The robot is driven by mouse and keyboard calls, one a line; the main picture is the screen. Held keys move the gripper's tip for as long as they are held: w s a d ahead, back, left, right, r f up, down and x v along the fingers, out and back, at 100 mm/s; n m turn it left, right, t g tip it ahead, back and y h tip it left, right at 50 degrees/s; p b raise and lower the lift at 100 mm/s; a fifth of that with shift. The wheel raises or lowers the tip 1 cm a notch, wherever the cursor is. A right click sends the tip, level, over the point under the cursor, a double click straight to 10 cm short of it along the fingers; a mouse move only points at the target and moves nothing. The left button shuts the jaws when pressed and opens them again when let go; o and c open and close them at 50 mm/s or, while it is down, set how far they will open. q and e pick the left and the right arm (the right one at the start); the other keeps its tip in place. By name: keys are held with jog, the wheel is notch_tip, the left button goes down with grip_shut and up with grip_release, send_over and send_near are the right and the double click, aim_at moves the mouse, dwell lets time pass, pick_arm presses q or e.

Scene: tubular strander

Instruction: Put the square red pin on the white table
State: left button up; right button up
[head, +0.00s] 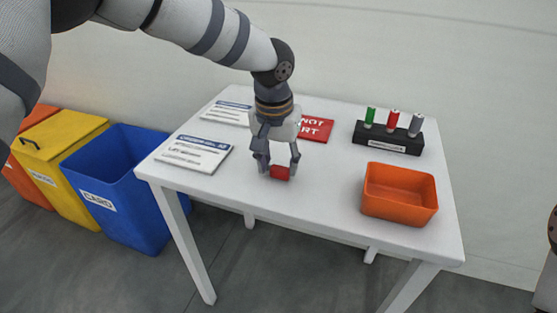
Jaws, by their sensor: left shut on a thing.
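The white table (310,201) stands in the middle of the head view. My left gripper (279,170) points down over the table's front left half and is shut on the square red pin (280,173). The pin is low, at or just above the tabletop; I cannot tell whether it touches. The gripper fingers cover its sides. My right gripper is not in view.
An orange bin (399,194) stands at the table's right. Behind it, a black holder (388,138) carries green, red and grey pins. White sign plates (193,153) and a red sign (317,130) lie on the table. Blue (125,185) and yellow bins (60,150) stand left on the floor.

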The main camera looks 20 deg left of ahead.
pick_arm(q)
jog(key=shift+f, duration=0.15)
jog(key=o, duration=1.2)
jog(key=shift+c, duration=0.2)
notch_tip(320, 180, up, 12)
jog(key=s, duration=0.1)
jog(key=shift+s+p, duration=0.4)
jog(key=shift+p, duration=0.05)
